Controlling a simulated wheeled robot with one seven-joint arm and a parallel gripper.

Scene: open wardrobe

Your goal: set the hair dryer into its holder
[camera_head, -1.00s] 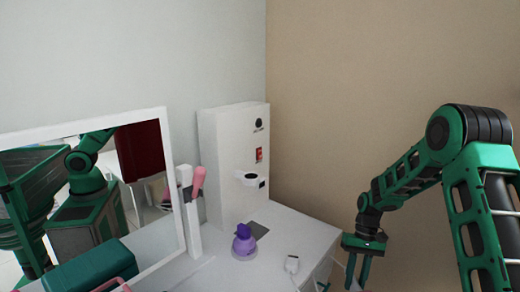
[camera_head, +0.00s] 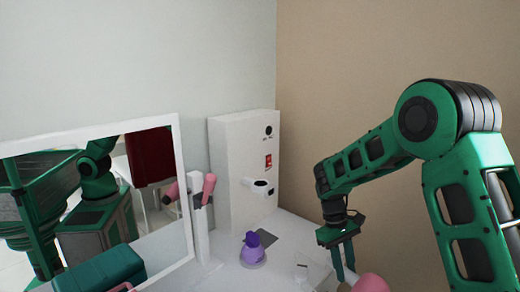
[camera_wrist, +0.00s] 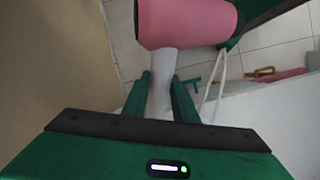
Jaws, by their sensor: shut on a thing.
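The pink hair dryer (camera_wrist: 185,22) has a white handle (camera_wrist: 160,85), and the two green fingers of my gripper (camera_wrist: 162,98) are shut on that handle in the wrist view. In the head view my gripper (camera_head: 345,264) is low at the right, with the pink dryer (camera_head: 371,284) partly cut off by the bottom edge. The holder (camera_head: 258,186) is a white ring-like bracket sticking out from a tall white panel (camera_head: 236,165) at the back corner. The gripper and dryer are to the right of the holder and nearer the camera, apart from it.
A purple bottle (camera_head: 252,252) stands on the white tabletop (camera_head: 290,230), near a dark flat patch. A small pale item (camera_head: 302,270) lies near the table's front. Walls close the corner.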

